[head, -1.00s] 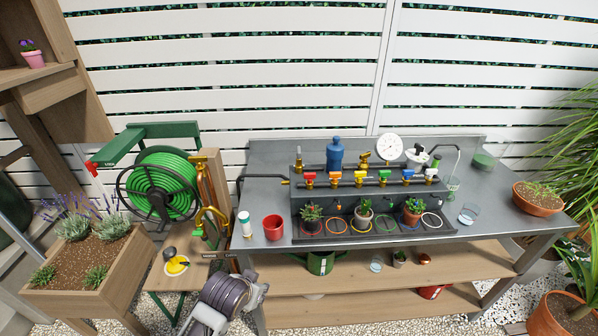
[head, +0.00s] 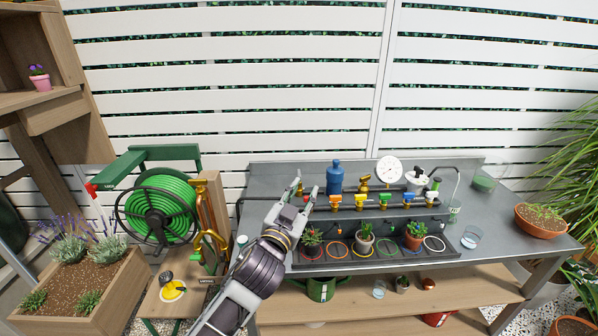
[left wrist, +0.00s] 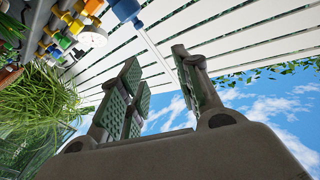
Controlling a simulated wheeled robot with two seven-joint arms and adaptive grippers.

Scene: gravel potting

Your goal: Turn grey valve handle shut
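The pipe manifold (head: 375,206) on the metal bench carries a row of small taps with coloured handles. Orange (head: 335,197), yellow (head: 360,199), green (head: 385,199) and blue (head: 408,198) handles show. A pale handle (head: 431,196) sits at the right end; whether it is grey I cannot tell. My left gripper (head: 305,190) is at the manifold's left end, over or in front of the red tap, which it mostly hides. Its fingers are apart, and the left wrist view also shows them spread and empty (left wrist: 157,82). My right gripper is out of view.
A blue bottle-shaped part (head: 334,177), a brass valve (head: 364,184) and a white round gauge (head: 389,170) stand behind the taps. Potted succulents (head: 365,238) stand in the front tray. A green hose reel (head: 160,207) is at left.

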